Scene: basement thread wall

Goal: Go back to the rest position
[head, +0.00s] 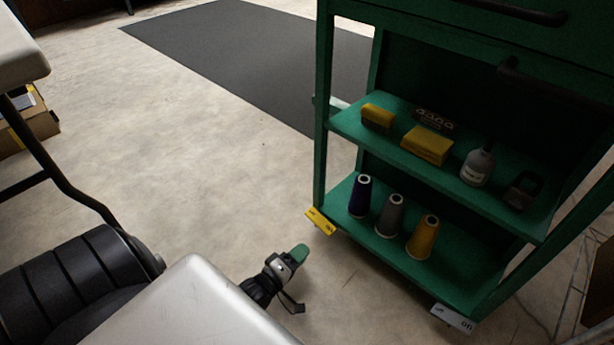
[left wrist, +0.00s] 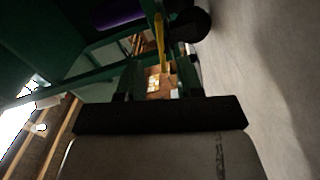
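My left gripper (head: 296,278) is low over the floor, left of the green cart (head: 322,120), at the end of my pale arm link. It shows apart from the cart in the head view. In the left wrist view its two dark fingers (left wrist: 158,82) stand apart with nothing held between them. My right gripper is in neither view.
Purple (head: 360,196), grey (head: 390,215) and yellow (head: 422,237) thread cones stand on the cart's low shelf. Yellow boxes (head: 427,145) and a grey bottle (head: 477,166) are above. A yellow tag (head: 320,222) is at its corner. The floor and dark mat (head: 240,60) are clear.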

